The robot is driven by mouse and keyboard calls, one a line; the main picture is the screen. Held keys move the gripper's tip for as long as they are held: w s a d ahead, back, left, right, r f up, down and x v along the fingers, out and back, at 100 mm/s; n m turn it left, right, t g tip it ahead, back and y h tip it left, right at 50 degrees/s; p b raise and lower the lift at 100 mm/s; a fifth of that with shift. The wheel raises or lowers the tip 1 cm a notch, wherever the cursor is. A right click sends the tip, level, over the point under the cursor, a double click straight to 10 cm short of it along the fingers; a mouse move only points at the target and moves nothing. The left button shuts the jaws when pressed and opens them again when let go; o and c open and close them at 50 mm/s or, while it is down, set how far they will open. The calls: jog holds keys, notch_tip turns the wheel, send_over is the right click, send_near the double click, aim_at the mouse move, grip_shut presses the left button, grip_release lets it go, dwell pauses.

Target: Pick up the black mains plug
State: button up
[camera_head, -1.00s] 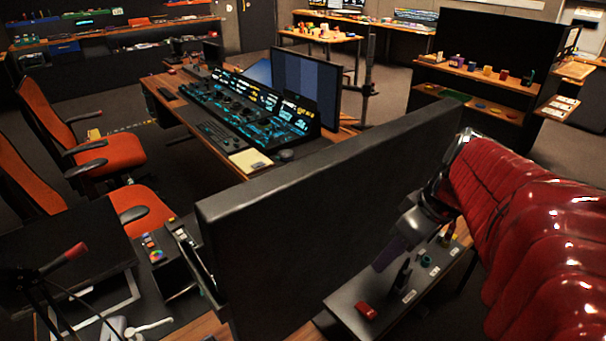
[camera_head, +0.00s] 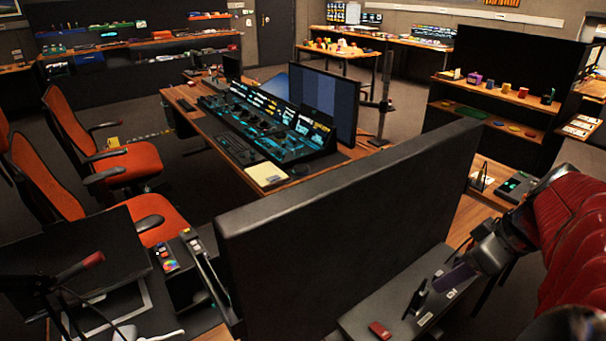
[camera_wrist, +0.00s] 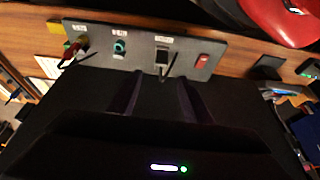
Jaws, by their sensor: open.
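A grey panel (camera_head: 358,318) lies on the wooden bench behind the big black screen. A black upright piece (camera_head: 417,299), which looks like the mains plug, stands on it. In the wrist view the black plug (camera_wrist: 162,57) shows below a white label on the panel (camera_wrist: 183,45), with a thin dark strip slanting beside it. My gripper (camera_head: 446,286) is at the panel, right of the plug in the head view. In the wrist view my gripper (camera_wrist: 158,78) has its two dark fingers apart, with nothing held between them. The plug shows just beyond the fingertips; contact is not visible.
A red switch (camera_wrist: 203,60) sits right of the plug, a teal socket (camera_wrist: 120,47) left of it, and a red-and-black lead (camera_wrist: 75,50) farther left. The large black screen (camera_head: 340,220) stands close beside the panel.

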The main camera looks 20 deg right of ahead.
aim_at(424, 291)
jog(key=x, duration=0.7)
jog(key=shift+f, duration=0.15)
jog(key=shift+a, duration=0.1)
jog(key=shift+x, duration=2.55)
jog(key=shift+a, duration=0.1)
jog(key=shift+c, duration=0.7)
jog(key=c, duration=0.9)
